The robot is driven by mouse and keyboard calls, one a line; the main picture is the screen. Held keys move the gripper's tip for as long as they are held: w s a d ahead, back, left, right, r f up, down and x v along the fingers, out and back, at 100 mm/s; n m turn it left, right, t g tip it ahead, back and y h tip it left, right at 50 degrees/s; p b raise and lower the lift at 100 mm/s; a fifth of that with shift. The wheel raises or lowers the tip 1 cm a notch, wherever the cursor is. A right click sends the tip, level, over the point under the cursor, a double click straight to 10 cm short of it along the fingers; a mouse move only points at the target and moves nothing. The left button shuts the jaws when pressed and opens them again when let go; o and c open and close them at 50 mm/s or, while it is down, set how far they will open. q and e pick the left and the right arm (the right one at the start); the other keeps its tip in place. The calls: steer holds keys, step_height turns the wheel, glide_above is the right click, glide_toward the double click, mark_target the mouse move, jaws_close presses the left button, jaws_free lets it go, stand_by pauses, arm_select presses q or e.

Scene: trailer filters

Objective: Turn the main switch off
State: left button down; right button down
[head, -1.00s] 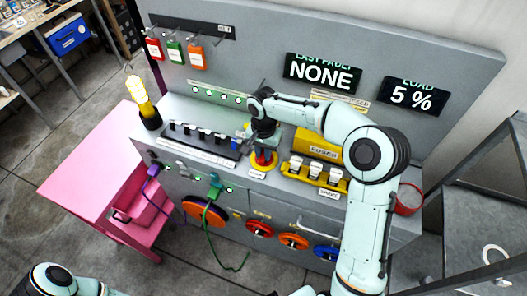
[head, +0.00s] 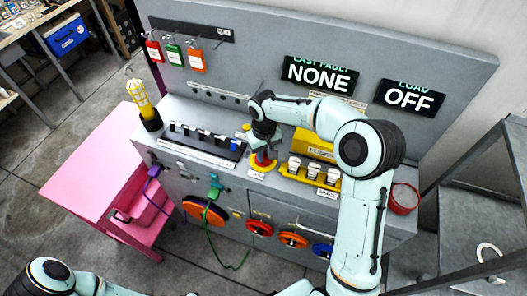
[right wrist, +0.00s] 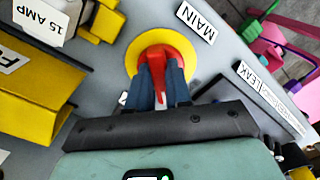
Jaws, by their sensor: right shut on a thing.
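The main switch is a red handle on a round yellow plate (head: 260,168) on the grey bench top. It also shows in the right wrist view, where the red handle (right wrist: 172,62) stands on the yellow disc beside a MAIN label (right wrist: 197,22). My right gripper (right wrist: 162,88) is shut on the red handle, one dark finger on each side. In the head view my right gripper (head: 264,150) hides part of the switch from above. The LOAD display (head: 409,97) reads OFF. My left arm shows at the lower left, but its gripper is out of view.
A yellow fuse box (head: 318,148) and a row of white-topped fuses (head: 312,172) stand right of the switch. A black strip of switches (head: 205,142) lies to its left. A caged yellow lamp (head: 142,103) and a red cup (head: 404,198) stand at the bench ends.

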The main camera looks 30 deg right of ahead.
mark_target(265, 154)
steer(key=n+p, duration=0.1)
steer(key=n, duration=0.3)
steer(key=shift+d+n, duration=0.1)
steer(key=shift+n, duration=0.2)
arm_select(q)
steer(key=shift+w+r+p, duration=0.3)
steer(key=shift+w+r, duration=0.85)
steer(key=shift+w, duration=0.05)
arm_select(e)
steer(key=shift+w+d+n, duration=0.1)
steer(key=shift+n, duration=1.9)
steer(key=c, duration=1)
jaws_free()
steer(key=shift+c, duration=0.2)
steer(key=shift+r, duration=0.1)
arm_select(q)
steer(key=shift+w+r+t+p, duration=0.35)
steer(key=shift+w+r, duration=0.15)
steer(key=shift+w, duration=0.1)
arm_select(e)
step_height(265, 154, up, 13)
